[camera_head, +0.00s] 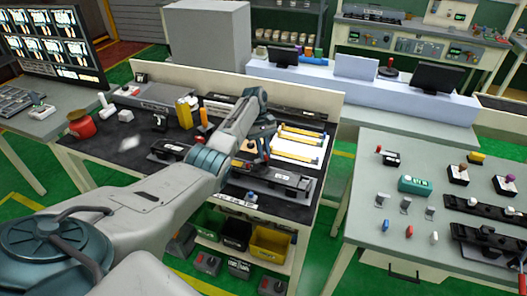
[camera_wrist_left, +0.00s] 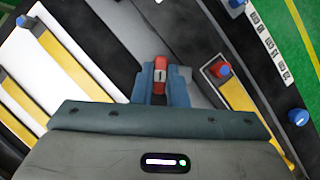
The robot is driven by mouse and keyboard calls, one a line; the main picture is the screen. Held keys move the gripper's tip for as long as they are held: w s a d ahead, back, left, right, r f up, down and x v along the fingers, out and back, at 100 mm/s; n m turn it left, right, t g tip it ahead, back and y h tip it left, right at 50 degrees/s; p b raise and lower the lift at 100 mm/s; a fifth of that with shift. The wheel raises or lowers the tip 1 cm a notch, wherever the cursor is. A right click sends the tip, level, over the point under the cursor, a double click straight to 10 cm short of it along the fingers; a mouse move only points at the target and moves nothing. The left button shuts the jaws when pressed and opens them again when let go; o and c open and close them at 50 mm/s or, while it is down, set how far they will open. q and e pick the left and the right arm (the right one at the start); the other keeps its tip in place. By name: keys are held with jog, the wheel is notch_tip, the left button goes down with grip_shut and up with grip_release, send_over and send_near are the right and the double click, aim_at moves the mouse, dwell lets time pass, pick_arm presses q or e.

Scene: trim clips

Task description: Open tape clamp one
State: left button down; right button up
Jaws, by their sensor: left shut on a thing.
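My left gripper (camera_wrist_left: 160,85) is shut on a small red tab (camera_wrist_left: 160,70) with a white mark that looks like a 1, seemingly the handle of tape clamp one. The tab stands between the two blue-grey fingertips, over a grey strip. In the head view my left gripper (camera_head: 262,148) is low over the black bench, at the left side of the white panel with yellow strips. The tab's lower part and the clamp's base are hidden by the fingers. My right gripper is not in view.
Beside the tab are a red-and-blue knob (camera_wrist_left: 221,69) and a yellow strip (camera_wrist_left: 240,98). A blue knob (camera_wrist_left: 297,116) sits near the bench edge. A black fixture (camera_head: 275,184) lies in front of the arm. Yellow (camera_head: 271,243) and green bins stand below.

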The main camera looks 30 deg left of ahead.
pick_arm(q)
jog(key=m+g+y+b, duration=0.1)
jog(key=m, duration=0.3)
jog(key=shift+w, duration=0.1)
jog(key=shift+d+m+y, duration=0.1)
jog(key=shift+m+y, duration=0.3)
jog(key=shift+m, duration=0.5)
jog(key=shift+r, duration=0.1)
jog(key=shift+m+g, duration=0.3)
jog(key=c, duration=1.4)
grip_release()
jog(key=shift+c, duration=0.2)
jog(key=b+v, duration=0.7)
jog(key=v, duration=0.3)
jog(key=shift+w+r, duration=0.15)
jog(key=shift+r, duration=0.2)
